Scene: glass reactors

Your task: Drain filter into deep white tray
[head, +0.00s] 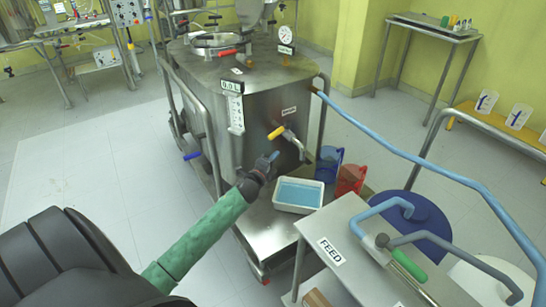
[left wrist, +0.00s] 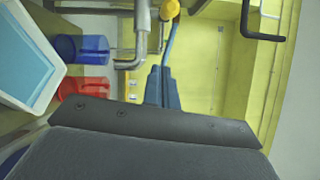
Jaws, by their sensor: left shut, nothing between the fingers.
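The steel filter vessel (head: 262,95) stands at the centre of the head view. Its drain valve has a yellow handle (head: 276,132) and a bent steel outlet pipe (head: 297,145). In the left wrist view the yellow handle (left wrist: 169,9) and the outlet pipe (left wrist: 143,35) are near the top. The deep white tray (head: 297,209) sits below the outlet and holds blue liquid; its rim (left wrist: 50,84) also shows in the left wrist view. My left gripper (head: 270,160) is shut and empty, below the yellow handle and left of the tray, apart from both. My right gripper is out of view.
A blue jug (head: 329,163) and a red jug (head: 350,181) stand beside the tray. The FEED table (head: 345,275) with pipework is at the front right. A blue hose (head: 400,152) crosses the right side. A guard rail (head: 205,125) stands left of the vessel.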

